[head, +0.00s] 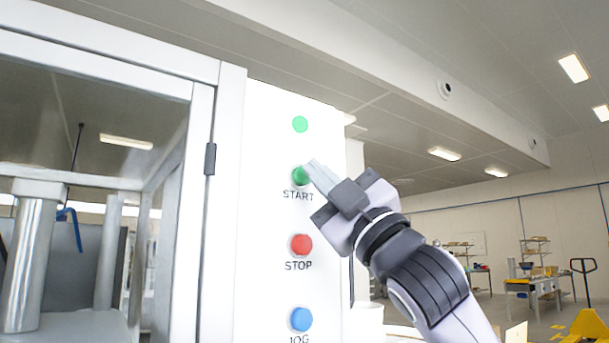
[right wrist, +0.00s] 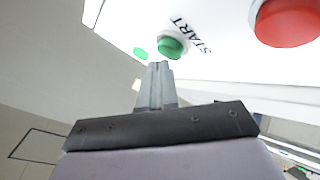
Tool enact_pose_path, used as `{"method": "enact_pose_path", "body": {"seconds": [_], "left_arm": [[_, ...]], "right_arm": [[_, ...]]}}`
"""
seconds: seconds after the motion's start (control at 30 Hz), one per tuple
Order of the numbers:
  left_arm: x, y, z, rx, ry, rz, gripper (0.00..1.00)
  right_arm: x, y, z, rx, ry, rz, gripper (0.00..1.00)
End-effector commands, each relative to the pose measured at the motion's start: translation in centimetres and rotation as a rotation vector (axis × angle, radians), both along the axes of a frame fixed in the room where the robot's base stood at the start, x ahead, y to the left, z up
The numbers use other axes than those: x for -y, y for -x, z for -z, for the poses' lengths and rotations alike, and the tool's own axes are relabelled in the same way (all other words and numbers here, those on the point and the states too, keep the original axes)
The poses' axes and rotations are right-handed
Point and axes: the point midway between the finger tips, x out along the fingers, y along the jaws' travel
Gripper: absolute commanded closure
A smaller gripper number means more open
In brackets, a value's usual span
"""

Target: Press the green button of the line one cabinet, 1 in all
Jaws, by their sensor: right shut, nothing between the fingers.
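The green START button (head: 299,175) sits on the white panel of the cabinet (head: 270,220), below a plain green disc (head: 300,124) and above the red STOP button (head: 302,244). My right gripper (head: 312,168) is shut and empty, its fingertips at the right edge of the START button. In the right wrist view the shut fingertips (right wrist: 158,68) lie just below the green button (right wrist: 172,44). The red button (right wrist: 285,20) is at the upper right there. I cannot tell whether the fingertips touch the button. My left gripper is not in view.
A blue JOG button (head: 301,319) is at the bottom of the panel. A framed clear door with a hinge (head: 210,159) is on the left, with metal columns (head: 30,255) behind it. Far right are a workbench (head: 533,283) and a yellow pallet truck (head: 590,325).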

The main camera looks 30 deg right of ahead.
Motion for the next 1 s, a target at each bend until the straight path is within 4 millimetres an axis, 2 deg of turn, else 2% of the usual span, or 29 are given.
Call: {"method": "enact_pose_path", "body": {"seconds": [0.13,0.47,1.0], "left_arm": [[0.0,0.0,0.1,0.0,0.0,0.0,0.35],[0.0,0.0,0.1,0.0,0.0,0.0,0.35],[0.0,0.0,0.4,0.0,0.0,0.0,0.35]], "right_arm": [[0.0,0.7,0.0,-0.001,0.001,0.0,1.0],[0.0,0.9,0.0,0.001,0.001,-0.001,1.0],[0.4,5.6,0.0,0.002,0.0,-0.001,1.0]]}}
